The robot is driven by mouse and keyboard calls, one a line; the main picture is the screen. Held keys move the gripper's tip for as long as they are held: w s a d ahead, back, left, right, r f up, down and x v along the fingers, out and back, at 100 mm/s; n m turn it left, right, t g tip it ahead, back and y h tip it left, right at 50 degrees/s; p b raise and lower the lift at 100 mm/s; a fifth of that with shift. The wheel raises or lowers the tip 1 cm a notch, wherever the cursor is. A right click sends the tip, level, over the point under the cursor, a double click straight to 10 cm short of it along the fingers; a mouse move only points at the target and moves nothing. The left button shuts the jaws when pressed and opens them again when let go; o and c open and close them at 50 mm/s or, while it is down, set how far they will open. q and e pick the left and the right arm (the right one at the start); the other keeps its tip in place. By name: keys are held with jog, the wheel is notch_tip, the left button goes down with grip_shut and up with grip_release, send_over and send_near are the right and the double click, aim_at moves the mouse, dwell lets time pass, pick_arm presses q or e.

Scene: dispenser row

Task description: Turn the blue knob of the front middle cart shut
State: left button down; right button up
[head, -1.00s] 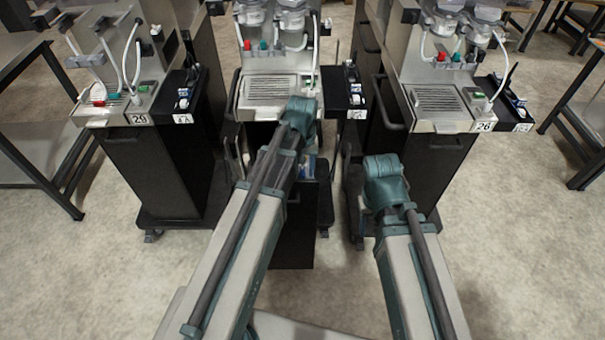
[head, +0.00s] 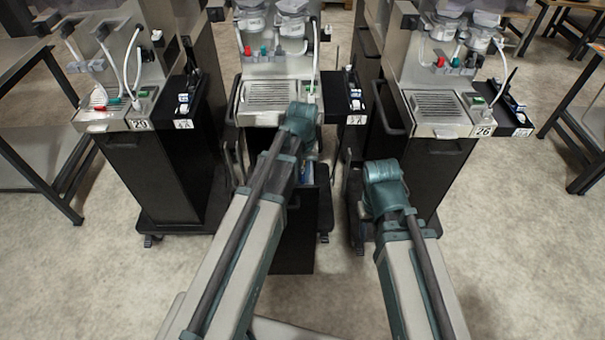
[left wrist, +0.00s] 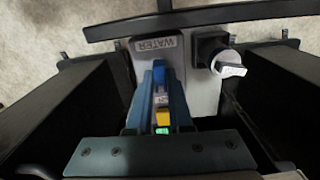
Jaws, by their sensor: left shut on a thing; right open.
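The front middle cart (head: 294,240) stands straight ahead in the head view, its lower front partly hidden by my left arm. In the left wrist view the blue knob (left wrist: 158,71) sits below the WATER label on a grey plate (left wrist: 201,96). My left gripper (left wrist: 161,95) is shut on the knob, with a finger on each side of it. The knob's exact angle is hard to tell.
Dark panels flank the gripper closely on both sides. Cart 29 (head: 160,180) stands left and cart 26 (head: 435,175) right. Open floor (head: 520,230) lies at the right.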

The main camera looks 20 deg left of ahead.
pick_arm(q)
jog(key=m, duration=0.4)
jog(key=shift+m, duration=0.4)
jog(key=m, duration=0.8)
jog(key=shift+m, duration=2.2)
jog(key=c, duration=0.8)
grip_release()
jog(key=shift+r, duration=0.1)
